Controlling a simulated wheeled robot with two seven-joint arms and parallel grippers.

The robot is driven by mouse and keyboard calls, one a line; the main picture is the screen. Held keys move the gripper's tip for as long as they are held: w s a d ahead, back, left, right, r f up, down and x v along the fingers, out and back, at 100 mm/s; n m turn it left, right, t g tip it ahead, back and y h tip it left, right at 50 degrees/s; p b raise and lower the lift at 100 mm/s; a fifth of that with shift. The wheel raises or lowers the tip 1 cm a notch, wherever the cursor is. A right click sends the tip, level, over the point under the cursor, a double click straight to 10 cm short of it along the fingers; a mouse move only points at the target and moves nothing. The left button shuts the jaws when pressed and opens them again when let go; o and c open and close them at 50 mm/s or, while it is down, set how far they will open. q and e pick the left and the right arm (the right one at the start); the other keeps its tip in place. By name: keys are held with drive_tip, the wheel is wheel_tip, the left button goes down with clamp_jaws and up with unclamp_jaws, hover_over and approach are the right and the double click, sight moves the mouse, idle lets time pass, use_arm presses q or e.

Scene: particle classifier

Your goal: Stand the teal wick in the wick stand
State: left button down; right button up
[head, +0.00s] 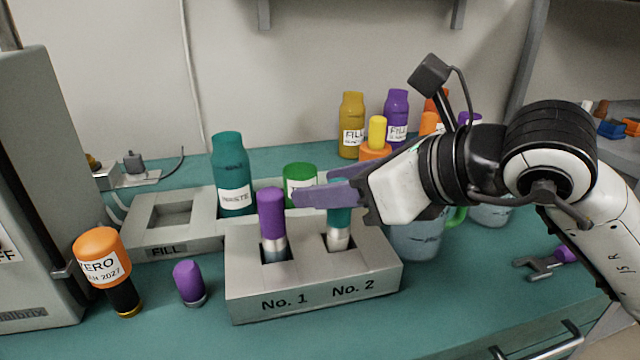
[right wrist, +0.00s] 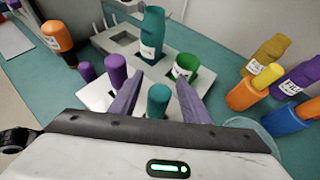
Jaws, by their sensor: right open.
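The wick stand (head: 313,292) is a grey block with two square wells marked No. 1 and No. 2. The teal wick (head: 340,220), with a silver lower end, stands roughly upright in the No. 2 well; its top is hidden behind my gripper. My right gripper (head: 318,192) is open at the height of the wick's top. In the right wrist view the teal wick (right wrist: 158,100) shows between the two spread fingers, apart from both as far as I can tell. A purple wick (head: 272,215) stands in the No. 1 well. My left gripper is out of view.
Behind the stand are a grey FILL holder (head: 150,245), a teal WASTE bottle (head: 231,165) and a green-topped container (head: 300,178). A purple capped piece (head: 189,283) and an orange ZERO bottle (head: 101,262) stand at left. A mug (head: 418,238) is close at right.

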drive_tip(key=v, duration=1)
drive_tip(key=shift+p, duration=0.35)
